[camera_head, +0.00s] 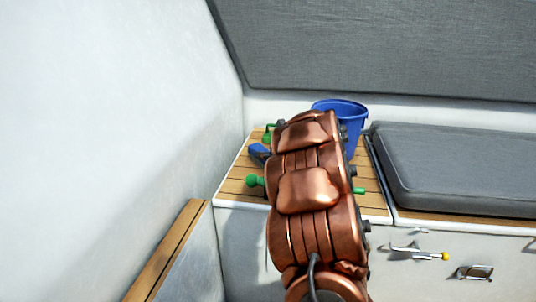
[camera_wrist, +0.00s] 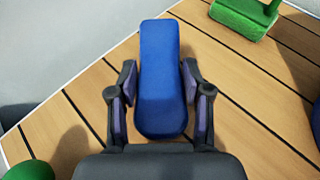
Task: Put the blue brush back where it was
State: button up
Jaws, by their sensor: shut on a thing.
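The blue brush (camera_wrist: 161,85) is between the two fingers of my gripper (camera_wrist: 161,95) in the wrist view, over the slatted wooden bench top. My gripper is shut on it. In the head view a small part of the blue brush (camera_head: 259,152) shows at the left of my copper-coloured arm, near the bench's left side. My arm hides the gripper in that view. I cannot tell whether the brush touches the wood.
A blue bucket (camera_head: 345,112) stands at the back of the wooden bench top (camera_head: 236,187). A green brush (camera_wrist: 245,17) lies at the upper right in the wrist view. Another green thing (camera_wrist: 32,170) is at lower left. A grey cushion (camera_head: 455,168) lies to the right.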

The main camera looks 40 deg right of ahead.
jog(key=o, duration=1.2)
jog(key=shift+r+p, duration=0.25)
jog(key=shift+p, duration=0.1)
jog(key=shift+p+v, duration=1.3)
jog(key=shift+v, duration=4.65)
